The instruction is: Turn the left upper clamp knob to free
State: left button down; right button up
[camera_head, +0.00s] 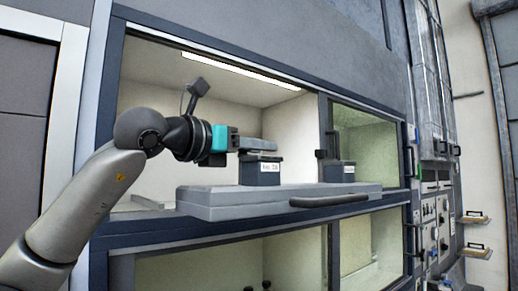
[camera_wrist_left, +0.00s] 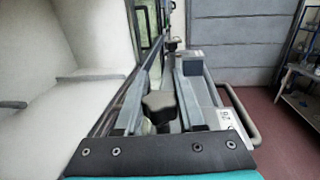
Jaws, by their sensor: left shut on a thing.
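My left gripper (camera_head: 276,145) reaches in from the left, level, at the open upper bay, just above a dark block with a white label (camera_head: 260,172). In the left wrist view its two fingers (camera_wrist_left: 160,100) lie on either side of a dark lobed clamp knob (camera_wrist_left: 158,106) and are shut on it. In the head view the fingers hide this knob. The knob's exact turn angle cannot be told. My right gripper is in neither view.
A grey drawer front with a dark handle (camera_head: 330,200) juts out below the gripper. A second labelled block (camera_head: 340,172) stands to the right, beside the window frame. A lower bay (camera_head: 290,260) has dark knobs inside. A shelf rack (camera_wrist_left: 300,85) stands far right in the wrist view.

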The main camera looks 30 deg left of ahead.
pick_arm(q)
jog(key=shift+a+n+t+y+b, duration=0.2)
jog(key=shift+n+y, duration=0.3)
jog(key=shift+y, duration=0.25)
jog(key=shift+a+n+t+y+b, duration=0.15)
jog(key=shift+n+y, duration=0.35)
jog(key=shift+y, duration=0.25)
jog(key=c, duration=0.5)
grip_release()
jog(key=shift+s, duration=0.35)
jog(key=s+b, duration=0.1)
jog(key=s, duration=0.3)
jog(key=s+b, duration=0.1)
jog(key=s, duration=0.4)
jog(key=s+a+b, duration=0.1)
jog(key=s, duration=0.4)
jog(key=shift+s+b, duration=0.2)
jog(key=shift+b, duration=0.1)
